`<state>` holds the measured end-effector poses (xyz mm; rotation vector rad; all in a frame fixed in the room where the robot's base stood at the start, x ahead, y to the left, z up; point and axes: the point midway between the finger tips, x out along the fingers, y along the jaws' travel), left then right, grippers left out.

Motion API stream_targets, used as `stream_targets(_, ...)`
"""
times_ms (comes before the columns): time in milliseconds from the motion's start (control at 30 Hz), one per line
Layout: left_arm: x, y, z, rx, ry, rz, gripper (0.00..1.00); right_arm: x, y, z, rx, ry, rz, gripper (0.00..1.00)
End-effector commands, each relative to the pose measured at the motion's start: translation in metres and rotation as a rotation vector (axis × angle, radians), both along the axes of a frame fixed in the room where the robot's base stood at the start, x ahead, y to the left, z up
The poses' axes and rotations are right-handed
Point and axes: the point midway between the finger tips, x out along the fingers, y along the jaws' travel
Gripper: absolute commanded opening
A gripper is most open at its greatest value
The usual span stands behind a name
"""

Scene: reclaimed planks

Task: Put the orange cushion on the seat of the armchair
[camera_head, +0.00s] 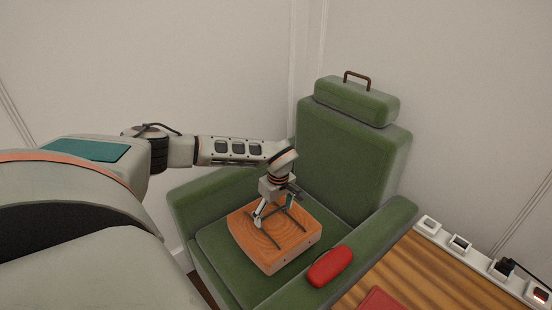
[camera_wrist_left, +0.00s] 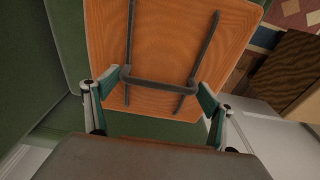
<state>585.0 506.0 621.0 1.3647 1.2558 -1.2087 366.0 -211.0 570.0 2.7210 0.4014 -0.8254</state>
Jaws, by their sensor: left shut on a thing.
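The orange cushion (camera_head: 282,256) is a squarish block with a wood-grain look and a dark strap-like handle on top. In the head view it is over the seat of the green armchair (camera_head: 229,267); I cannot tell whether it rests on the seat or hangs just above it. My left gripper (camera_head: 274,213) is above the cushion, shut on its handle. In the left wrist view the left gripper's fingers (camera_wrist_left: 162,85) are at both ends of the handle's crossbar, with the cushion (camera_wrist_left: 168,50) beyond. My right gripper is not in view.
A red case (camera_head: 330,266) lies on the chair's right armrest. A green headrest block (camera_head: 356,101) with a brown handle tops the backrest.

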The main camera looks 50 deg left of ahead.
Motion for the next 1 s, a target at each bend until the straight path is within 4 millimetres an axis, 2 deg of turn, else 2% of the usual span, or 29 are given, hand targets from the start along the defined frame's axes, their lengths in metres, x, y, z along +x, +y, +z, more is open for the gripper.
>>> stream_targets(167,0.0,0.0,-0.013,0.0,0.001,0.0,0.41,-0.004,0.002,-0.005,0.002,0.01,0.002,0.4)
stream_targets(333,-0.002,-0.001,-0.045,-0.001,0.006,0.0,0.41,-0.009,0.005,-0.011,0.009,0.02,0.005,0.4)
stream_targets(433,-0.001,0.0,-0.057,-0.001,0.004,0.0,0.41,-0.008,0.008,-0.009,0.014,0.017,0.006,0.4)
stream_targets(600,0.001,0.0,-0.056,0.0,-0.003,0.001,0.41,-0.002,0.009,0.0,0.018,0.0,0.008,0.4)
stream_targets(867,0.001,0.0,-0.06,0.0,-0.002,0.0,0.41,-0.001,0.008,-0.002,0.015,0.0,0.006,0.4)
stream_targets(900,0.001,0.0,-0.06,0.0,-0.002,0.0,0.91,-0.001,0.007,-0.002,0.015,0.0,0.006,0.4)
stream_targets(933,0.001,0.0,-0.06,0.0,-0.002,0.0,0.99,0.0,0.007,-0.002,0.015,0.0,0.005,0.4)
stream_targets(1000,0.001,0.0,-0.06,0.0,-0.002,0.0,1.0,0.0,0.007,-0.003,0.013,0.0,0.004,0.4)
